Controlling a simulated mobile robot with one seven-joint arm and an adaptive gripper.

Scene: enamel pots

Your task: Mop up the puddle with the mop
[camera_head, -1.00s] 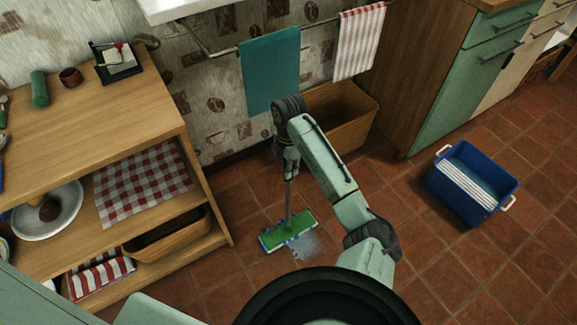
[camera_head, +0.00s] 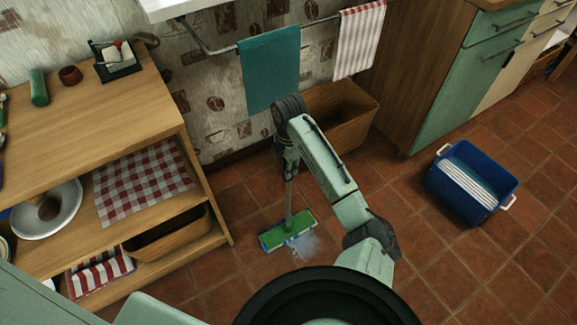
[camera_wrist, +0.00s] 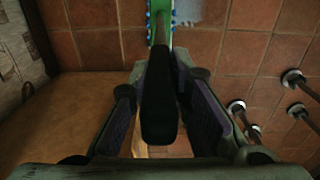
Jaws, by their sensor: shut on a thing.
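The mop has a grey pole and a flat green head with a blue fringe (camera_head: 288,232), and the head rests on the red tile floor. The puddle (camera_head: 308,246) is a pale wet patch at the front right edge of the mop head, partly covered by it. It also shows beside the head at the top of the wrist view (camera_wrist: 205,10). My gripper (camera_head: 288,165) is shut on the upper part of the mop pole. In the wrist view the dark handle end (camera_wrist: 159,100) stands between my two fingers.
A wooden shelf unit (camera_head: 100,110) stands at the left. A blue bucket (camera_head: 470,185) with a white-striped insert stands at the right. Tiles between mop and bucket are mostly clear, below my arm.

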